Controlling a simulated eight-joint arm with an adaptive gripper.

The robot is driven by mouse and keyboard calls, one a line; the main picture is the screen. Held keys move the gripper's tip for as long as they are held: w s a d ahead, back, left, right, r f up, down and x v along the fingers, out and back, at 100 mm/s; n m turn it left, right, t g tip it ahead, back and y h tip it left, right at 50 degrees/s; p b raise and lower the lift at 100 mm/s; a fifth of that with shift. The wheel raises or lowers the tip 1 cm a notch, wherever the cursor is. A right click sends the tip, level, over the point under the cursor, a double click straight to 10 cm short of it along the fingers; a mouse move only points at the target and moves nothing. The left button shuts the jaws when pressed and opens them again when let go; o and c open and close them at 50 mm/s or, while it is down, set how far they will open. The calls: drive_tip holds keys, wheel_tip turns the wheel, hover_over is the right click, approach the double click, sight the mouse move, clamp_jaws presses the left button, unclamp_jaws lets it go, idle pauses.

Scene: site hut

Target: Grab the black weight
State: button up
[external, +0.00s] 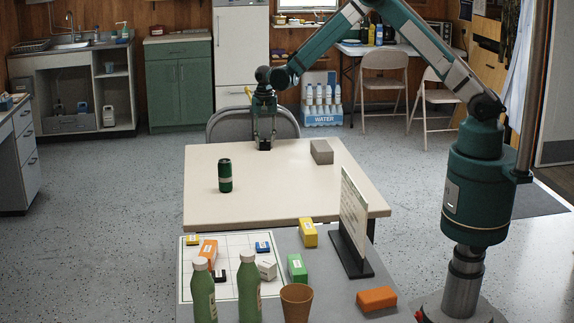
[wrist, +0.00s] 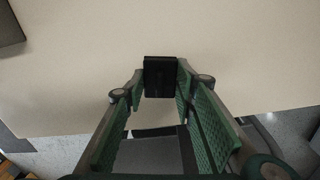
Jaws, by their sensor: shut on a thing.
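The black weight (external: 265,146) is a small dark block at the far edge of the cream table (external: 300,205). My gripper (external: 264,136) points down over it and is shut on it. In the wrist view the black weight (wrist: 160,77) sits between the two green-padded fingertips (wrist: 160,72), with the cream tabletop behind it. I cannot tell whether the weight touches the tabletop or is slightly above it.
A grey block (external: 321,152) lies right of my gripper. A dark green can (external: 225,176) stands at the table's left. The nearer grey table holds several coloured blocks, two green bottles (external: 249,292), a brown cup (external: 296,303) and an upright sign (external: 354,220). The cream table's middle is clear.

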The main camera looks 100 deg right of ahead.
sight(265, 139)
drive_tip(key=shift+r, duration=0.1)
drive_tip(key=shift+r+p, duration=0.6)
drive_tip(key=shift+r, duration=4.3)
